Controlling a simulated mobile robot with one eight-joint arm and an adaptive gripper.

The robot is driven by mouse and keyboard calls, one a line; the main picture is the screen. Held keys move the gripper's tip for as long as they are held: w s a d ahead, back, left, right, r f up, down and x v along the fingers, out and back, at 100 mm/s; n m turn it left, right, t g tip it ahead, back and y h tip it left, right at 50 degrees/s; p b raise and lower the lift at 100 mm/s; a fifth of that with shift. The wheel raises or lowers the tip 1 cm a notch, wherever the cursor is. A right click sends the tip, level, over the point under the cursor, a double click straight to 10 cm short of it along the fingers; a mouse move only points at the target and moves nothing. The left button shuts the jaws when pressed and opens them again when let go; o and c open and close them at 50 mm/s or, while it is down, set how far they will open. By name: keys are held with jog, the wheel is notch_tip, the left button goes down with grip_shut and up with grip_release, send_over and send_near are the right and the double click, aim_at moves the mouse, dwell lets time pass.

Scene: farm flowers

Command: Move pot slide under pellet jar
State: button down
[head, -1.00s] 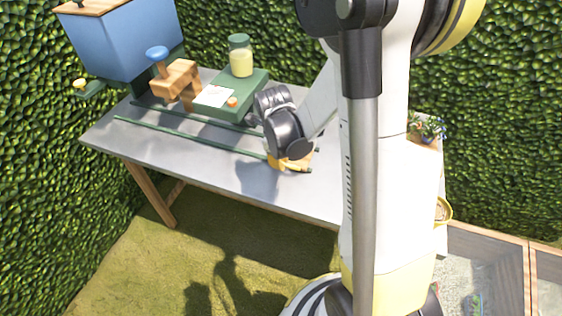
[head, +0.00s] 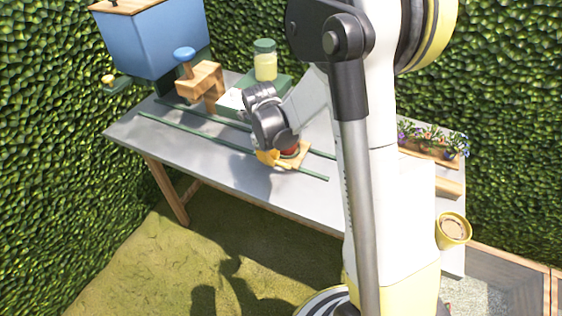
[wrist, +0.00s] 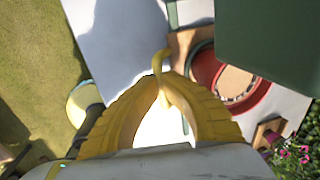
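The pot slide (head: 303,152) is a wooden plate on two green rails across the grey table, carrying a red pot (head: 289,148) partly hidden by my gripper. In the wrist view the red pot (wrist: 262,98) has a brown round top and sits on the slide's wood (wrist: 186,43). The pellet jar (head: 265,65), with green lid and pale yellow contents, stands above a green block, up-left of the slide. My gripper (head: 264,158) is low at the slide's near-left side. Its yellow fingertips (wrist: 163,82) meet; a small yellow piece shows there, and any grip on the slide is unclear.
A wooden bracket with a blue knob (head: 184,54) and a blue hopper (head: 150,40) stand up-left. The green rails (head: 190,131) are clear to the left. A flower box (head: 432,152) and yellow pot (head: 453,229) are at the right. A dark green block (wrist: 268,45) looms close in the wrist view.

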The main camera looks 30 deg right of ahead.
jog(key=c, duration=1.5)
grip_release()
jog(key=shift+f, duration=0.1)
jog(key=shift+o, duration=0.2)
notch_tip(320, 180, up, 12)
jog(key=s+a, duration=0.1)
jog(key=shift+s+a, duration=0.25)
jog(key=shift+a, duration=0.1)
